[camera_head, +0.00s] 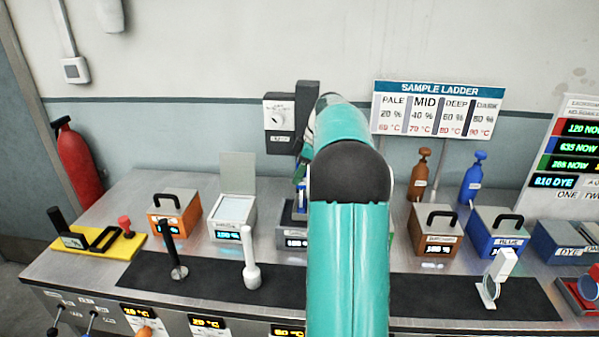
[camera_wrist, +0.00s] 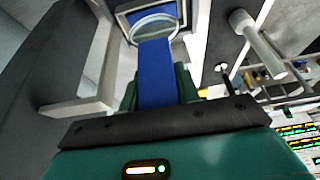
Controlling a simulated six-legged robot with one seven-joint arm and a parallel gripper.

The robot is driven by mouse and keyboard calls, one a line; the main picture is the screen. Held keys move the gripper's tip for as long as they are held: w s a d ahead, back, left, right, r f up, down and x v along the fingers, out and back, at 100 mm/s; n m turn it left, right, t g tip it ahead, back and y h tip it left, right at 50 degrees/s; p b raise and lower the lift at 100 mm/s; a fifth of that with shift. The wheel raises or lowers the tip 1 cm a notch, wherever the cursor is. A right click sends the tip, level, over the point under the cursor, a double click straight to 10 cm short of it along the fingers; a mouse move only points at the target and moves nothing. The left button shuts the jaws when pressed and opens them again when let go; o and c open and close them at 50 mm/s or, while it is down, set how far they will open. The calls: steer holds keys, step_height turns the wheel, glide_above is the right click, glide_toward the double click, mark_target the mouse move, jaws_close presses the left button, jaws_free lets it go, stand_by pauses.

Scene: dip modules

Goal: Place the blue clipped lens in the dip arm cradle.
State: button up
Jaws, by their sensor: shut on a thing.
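In the wrist view my gripper (camera_wrist: 158,92) is shut on the blue clip of the blue clipped lens (camera_wrist: 155,70). The round clear lens (camera_wrist: 153,28) sits at the clip's far end, over or inside a dark square frame with a light edge. I cannot tell whether it touches that frame or whether the frame is the cradle. A small blue strip, possibly the clip, shows just left of the arm. The dip arm cradle is not clearly visible there.
A dark upright column (camera_head: 307,115) stands behind my arm, beside a white dial box (camera_head: 279,118). A dark mat (camera_head: 420,297) runs along the bench front, with a white-clipped lens (camera_head: 489,288) at right. Handled boxes, including an orange one (camera_head: 174,218) and a blue one (camera_head: 497,235), flank the arm.

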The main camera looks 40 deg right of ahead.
steer(key=shift+f, duration=0.15)
steer(key=o, duration=1.1)
steer(key=shift+o, duration=0.2)
steer(key=v, duration=1.2)
steer(key=s+a+r+m+h, duration=0.1)
steer(key=a+m, duration=0.1)
steer(key=a, duration=1.2)
steer(key=s+a+r+m+h, duration=0.1)
steer(key=a+r+m, duration=0.1)
steer(key=a, duration=1.2)
steer(key=s+a+f+m+t, duration=0.2)
steer(key=s+a+f+m, duration=0.1)
steer(key=s+a+f, duration=0.9)
steer(key=s+a, duration=0.3)
steer(key=a, duration=0.1)
steer(key=shift+s+m+h, duration=0.35)
steer(key=shift+m+h, duration=0.05)
